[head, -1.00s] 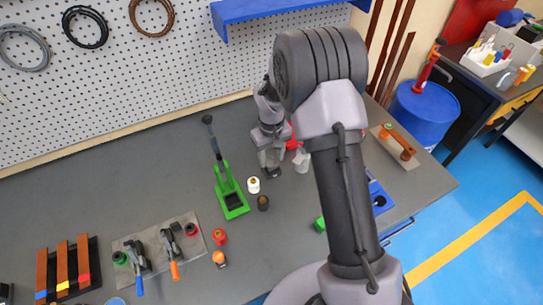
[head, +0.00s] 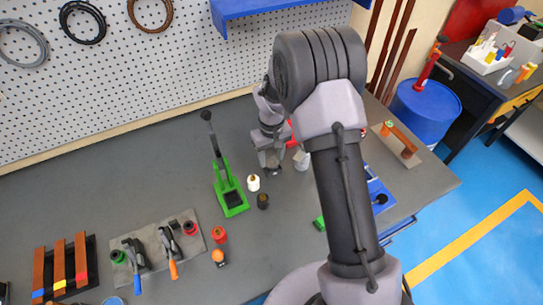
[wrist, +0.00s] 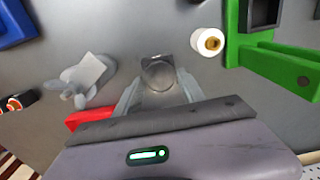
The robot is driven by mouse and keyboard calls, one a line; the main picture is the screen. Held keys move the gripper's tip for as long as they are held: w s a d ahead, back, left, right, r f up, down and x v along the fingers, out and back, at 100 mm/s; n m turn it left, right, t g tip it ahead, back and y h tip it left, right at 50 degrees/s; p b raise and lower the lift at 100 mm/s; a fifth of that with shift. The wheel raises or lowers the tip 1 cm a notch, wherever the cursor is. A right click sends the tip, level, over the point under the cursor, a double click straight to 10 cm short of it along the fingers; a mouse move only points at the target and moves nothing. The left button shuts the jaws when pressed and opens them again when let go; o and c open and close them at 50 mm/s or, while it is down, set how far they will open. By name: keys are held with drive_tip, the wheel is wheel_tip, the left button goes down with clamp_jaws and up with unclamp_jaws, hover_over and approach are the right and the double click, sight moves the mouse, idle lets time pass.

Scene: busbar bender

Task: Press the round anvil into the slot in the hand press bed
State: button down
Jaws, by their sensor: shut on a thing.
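My gripper (wrist: 158,88) is shut on a dark grey piece with a round top, which I take to be the round anvil (wrist: 158,74). In the head view my gripper (head: 271,163) is over the bench, right of the green hand press (head: 226,180), and the held piece is hard to make out. The press has a raised black lever and a dark recessed slot in its bed (head: 233,198). The press also shows at the right in the wrist view (wrist: 285,66), apart from the gripper. I cannot tell the anvil's height above the bench.
A grey part (wrist: 88,78) and a red item (wrist: 88,118) lie close beside the gripper. A clamp plate (head: 155,250) is at the front left.

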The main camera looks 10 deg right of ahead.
sight(272, 162)
drive_tip(key=shift+f+b, duration=0.5)
drive_tip(key=shift+f, duration=0.2)
drive_tip(key=c, duration=0.6)
unclamp_jaws()
wheel_tip(272, 162, up, 17)
drive_tip(key=p, duration=0.4)
drive_tip(key=shift+r+p, duration=0.2)
drive_tip(key=shift+p, duration=0.15)
